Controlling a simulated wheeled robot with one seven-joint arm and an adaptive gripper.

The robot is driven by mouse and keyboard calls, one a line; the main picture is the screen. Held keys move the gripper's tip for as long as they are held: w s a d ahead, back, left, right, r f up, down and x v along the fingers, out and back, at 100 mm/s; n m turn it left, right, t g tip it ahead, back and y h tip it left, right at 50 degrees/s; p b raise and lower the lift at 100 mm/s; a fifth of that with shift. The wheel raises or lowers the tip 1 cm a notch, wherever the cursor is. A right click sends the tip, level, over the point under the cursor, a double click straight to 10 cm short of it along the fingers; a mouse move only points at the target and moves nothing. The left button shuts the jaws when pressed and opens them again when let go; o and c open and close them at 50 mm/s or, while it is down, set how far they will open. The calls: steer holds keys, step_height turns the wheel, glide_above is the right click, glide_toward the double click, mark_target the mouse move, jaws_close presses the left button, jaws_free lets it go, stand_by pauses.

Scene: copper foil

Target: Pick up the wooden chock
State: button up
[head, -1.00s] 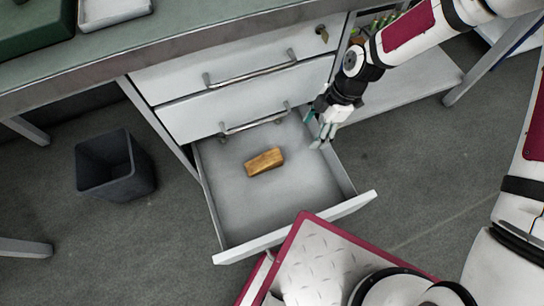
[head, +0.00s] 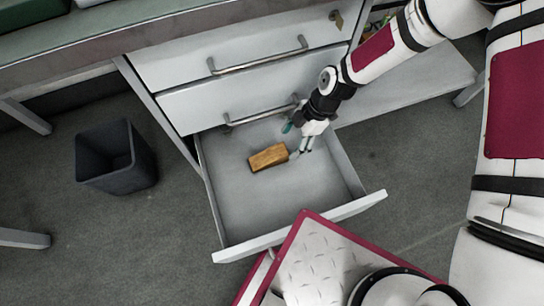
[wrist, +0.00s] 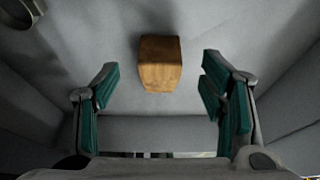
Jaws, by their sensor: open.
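The wooden chock (head: 268,158) is a small brown block lying on the floor of the open bottom drawer (head: 250,206). It also shows in the wrist view (wrist: 160,63), at the upper middle, ahead of the fingers and between their lines. My gripper (head: 304,150) is over the drawer, just right of the chock in the head view. In the wrist view its two green-padded fingers (wrist: 160,90) are wide apart with nothing between their pads. I cannot tell exactly how high the fingers are above the drawer floor.
Two shut drawers with bar handles (head: 258,57) are above the open one. The drawer's front panel (head: 300,228) and side walls stand around the chock. A dark bin (head: 116,158) stands on the floor at left. The worktop (head: 150,27) runs above the drawers.

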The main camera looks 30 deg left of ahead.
mark_target(285, 151)
steer(key=b+x, duration=0.2)
steer(key=x, duration=0.4)
steer(key=shift+c, duration=0.6)
steer(key=c, duration=1.2)
